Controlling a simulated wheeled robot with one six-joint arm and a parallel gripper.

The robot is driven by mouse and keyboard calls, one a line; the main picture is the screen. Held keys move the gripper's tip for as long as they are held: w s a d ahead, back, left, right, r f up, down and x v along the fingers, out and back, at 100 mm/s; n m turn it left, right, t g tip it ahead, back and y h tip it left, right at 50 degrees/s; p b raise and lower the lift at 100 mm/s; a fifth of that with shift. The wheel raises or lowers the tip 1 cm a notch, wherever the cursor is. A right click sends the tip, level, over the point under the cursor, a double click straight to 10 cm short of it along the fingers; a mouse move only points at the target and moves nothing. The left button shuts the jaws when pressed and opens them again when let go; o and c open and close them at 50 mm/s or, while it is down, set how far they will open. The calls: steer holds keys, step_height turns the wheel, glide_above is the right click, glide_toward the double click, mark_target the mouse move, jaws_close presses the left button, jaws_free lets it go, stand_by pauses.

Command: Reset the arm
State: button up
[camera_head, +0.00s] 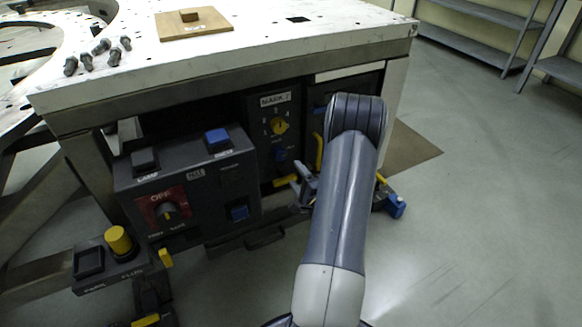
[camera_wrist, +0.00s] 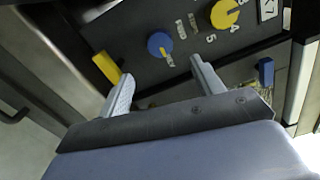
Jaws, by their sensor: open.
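My grey arm reaches forward from the bottom of the head view, its elbow bent in front of the table. My gripper (camera_head: 303,180) is low beside the arm, partly hidden by it, close to the front of the panel marked MARK. In the wrist view my gripper (camera_wrist: 163,84) is open, with its two pale fingers spread and nothing between them. Beyond the fingers is the dark panel with a blue knob (camera_wrist: 160,45) and a yellow knob (camera_wrist: 225,13). A yellow handle (camera_wrist: 106,67) shows close to the left finger; I cannot tell whether they touch.
The white table (camera_head: 330,45) bears a wooden board (camera_head: 215,29) with a small block and several bolts (camera_head: 86,60). A dark control box (camera_head: 185,185) with a red OFF dial stands left of my gripper. Open floor (camera_head: 480,200) lies to the right, with shelves behind.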

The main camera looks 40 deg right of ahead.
mark_target(282, 157)
steer(key=shift+s+a, duration=0.15)
steer(key=shift+s, duration=0.3)
steer(key=shift+w, duration=0.15)
steer(key=b+x, duration=0.2)
steer(key=x, duration=0.8)
steer(key=shift+w, duration=0.35)
steer(key=shift+n, duration=0.3)
